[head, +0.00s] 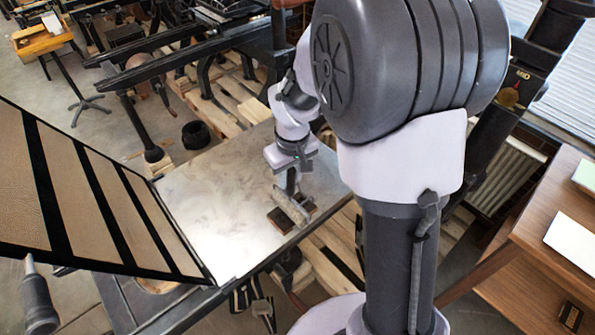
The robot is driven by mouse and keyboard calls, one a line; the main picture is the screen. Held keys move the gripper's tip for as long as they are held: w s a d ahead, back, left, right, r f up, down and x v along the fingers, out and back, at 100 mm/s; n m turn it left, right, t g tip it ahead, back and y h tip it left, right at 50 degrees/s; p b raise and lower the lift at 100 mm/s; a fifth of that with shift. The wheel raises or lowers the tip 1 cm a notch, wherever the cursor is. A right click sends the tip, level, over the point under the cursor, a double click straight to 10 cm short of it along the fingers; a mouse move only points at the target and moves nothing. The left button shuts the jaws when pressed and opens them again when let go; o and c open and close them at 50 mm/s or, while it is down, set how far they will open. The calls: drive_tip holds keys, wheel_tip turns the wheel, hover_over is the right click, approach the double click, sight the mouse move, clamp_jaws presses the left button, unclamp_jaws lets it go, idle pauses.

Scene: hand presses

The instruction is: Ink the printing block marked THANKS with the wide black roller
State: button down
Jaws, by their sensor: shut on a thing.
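My gripper (289,172) points down over the metal bed of the press (205,205). It is shut on the roller (291,206), which shows as a long greyish bar below the fingers. The roller lies over a small dark brown printing block (279,221) near the right front edge of the bed. The roller hides part of the block, and I cannot tell whether the two touch. No lettering on the block can be read, and its inked state cannot be made out.
A hinged frame with tan panels (95,195) stands open at the left of the bed. Wooden pallets (325,250) lie below the press. A wooden desk (545,235) with papers is at the right. My arm blocks the middle right of the view.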

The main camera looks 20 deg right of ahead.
drive_tip(key=a, duration=0.2)
drive_tip(key=s+a+b, duration=0.1)
drive_tip(key=a, duration=0.1)
drive_tip(key=shift+s+a, duration=0.2)
wheel_tip(320, 180, up, 5)
drive_tip(key=p, duration=0.4)
idle(0.6)
